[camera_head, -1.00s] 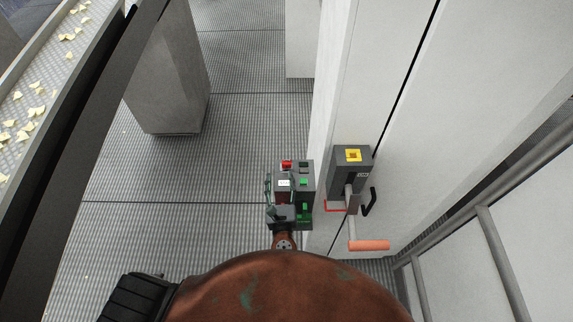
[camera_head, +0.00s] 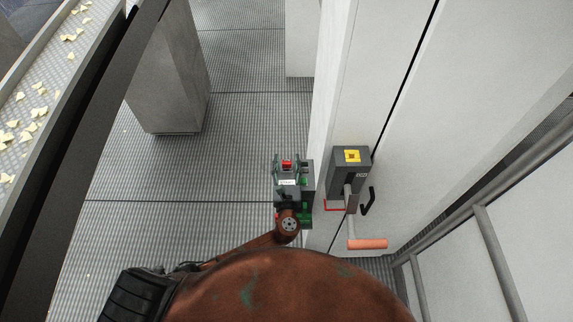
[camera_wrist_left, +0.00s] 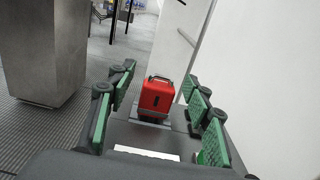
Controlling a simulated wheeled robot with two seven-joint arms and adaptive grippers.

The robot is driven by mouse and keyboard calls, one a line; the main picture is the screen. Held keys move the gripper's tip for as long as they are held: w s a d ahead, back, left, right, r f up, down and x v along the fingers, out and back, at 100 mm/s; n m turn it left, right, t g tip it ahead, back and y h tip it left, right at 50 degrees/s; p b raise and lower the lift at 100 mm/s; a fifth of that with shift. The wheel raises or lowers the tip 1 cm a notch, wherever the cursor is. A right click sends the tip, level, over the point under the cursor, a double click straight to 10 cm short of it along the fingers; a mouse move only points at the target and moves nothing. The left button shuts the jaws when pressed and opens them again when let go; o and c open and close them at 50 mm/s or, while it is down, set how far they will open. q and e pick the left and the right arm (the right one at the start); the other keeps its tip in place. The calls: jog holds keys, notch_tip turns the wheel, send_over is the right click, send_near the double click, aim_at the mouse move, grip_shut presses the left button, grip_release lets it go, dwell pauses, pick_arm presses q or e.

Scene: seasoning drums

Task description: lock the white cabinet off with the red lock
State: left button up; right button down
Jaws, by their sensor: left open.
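The red lock (camera_head: 287,164) sits on a small dark grey box or shelf (camera_head: 307,180) with a white label, at the side of the white cabinet (camera_head: 390,60). In the left wrist view the lock (camera_wrist_left: 157,97) stands upright, its shackle on top, between my fingers. My left gripper (camera_head: 289,168) is open, its green-padded fingers (camera_wrist_left: 160,112) on either side of the lock, with gaps on both sides. The cabinet carries a grey switch box (camera_head: 349,172) with a yellow top and an orange-gripped handle (camera_head: 367,244). My right gripper is out of view.
A black door handle (camera_head: 368,201) and a red bracket-like outline (camera_head: 336,207) are beside the switch box. A grey railing (camera_head: 500,260) stands at right. A conveyor with pale chips (camera_head: 35,100) and a grey pillar (camera_head: 168,70) are at left. The floor between is clear.

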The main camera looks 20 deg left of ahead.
pick_arm(q)
jog(key=shift+c, duration=0.4)
grip_shut()
jog(key=shift+r, duration=0.1)
